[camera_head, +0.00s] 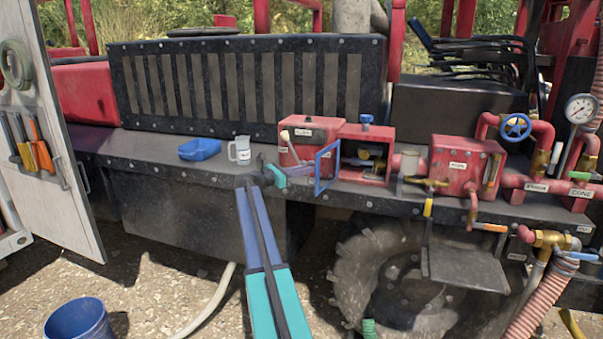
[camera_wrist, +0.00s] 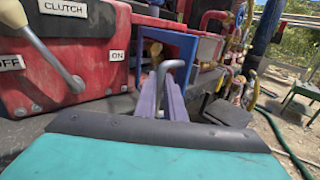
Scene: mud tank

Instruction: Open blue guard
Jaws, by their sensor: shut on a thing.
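The blue guard (camera_head: 328,167) is a hinged frame at the red box with an open front. In the head view it stands out from the box front at an angle, partly swung out, and brass parts show behind it. In the wrist view the blue guard (camera_wrist: 190,45) is straight ahead, with a bent grey handle (camera_wrist: 175,64) in front. My gripper (camera_wrist: 170,88) has its purple fingers closed around this handle. In the head view my gripper (camera_head: 297,171) is at the guard's left side, and its fingertips are too small to make out.
A red clutch box (camera_head: 306,140) with a lever stands just left of the guard. Red pump boxes and pipes (camera_head: 466,160) crowd the right.

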